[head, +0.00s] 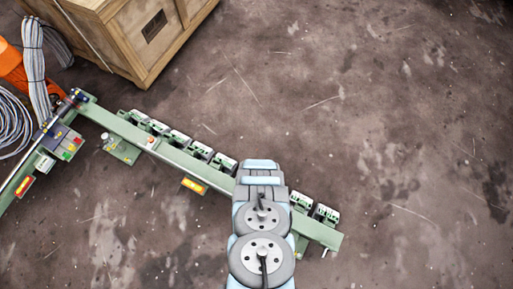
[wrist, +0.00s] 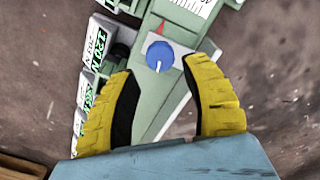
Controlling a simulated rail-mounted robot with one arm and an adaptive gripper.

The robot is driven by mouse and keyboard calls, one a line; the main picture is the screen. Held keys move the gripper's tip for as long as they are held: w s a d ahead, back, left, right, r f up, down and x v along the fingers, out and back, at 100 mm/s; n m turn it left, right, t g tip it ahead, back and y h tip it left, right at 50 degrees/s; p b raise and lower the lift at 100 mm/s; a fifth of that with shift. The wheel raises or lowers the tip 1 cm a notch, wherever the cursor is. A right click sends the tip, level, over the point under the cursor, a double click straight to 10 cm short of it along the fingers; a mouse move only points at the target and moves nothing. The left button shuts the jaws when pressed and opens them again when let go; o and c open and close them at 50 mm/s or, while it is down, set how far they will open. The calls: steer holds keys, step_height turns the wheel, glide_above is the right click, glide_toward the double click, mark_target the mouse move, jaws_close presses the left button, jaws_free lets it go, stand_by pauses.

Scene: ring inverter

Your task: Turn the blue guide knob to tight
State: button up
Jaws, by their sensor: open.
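The blue guide knob (wrist: 160,56) shows in the wrist view, on a pale panel of the green rail, with a white mark on its face. A red pointed mark (wrist: 160,28) sits just above it. My gripper (wrist: 170,70) is open, its two yellow fingers on either side of the lower part of the knob in the picture. The fingertips look apart from the knob; their height above it is hard to tell. In the head view my arm covers part of the rail, and the knob and gripper are hidden there.
The green rail (head: 165,150) runs diagonally across the head view, with several small labelled blocks along it. A wooden crate (head: 150,40) stands at the top left. Coiled cable (head: 12,122) lies at the left edge. The floor to the right is clear.

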steer(key=shift+s+f+b, duration=0.1)
steer(key=shift+f+b, duration=0.9)
steer(key=shift+f, duration=1.35)
jaws_close()
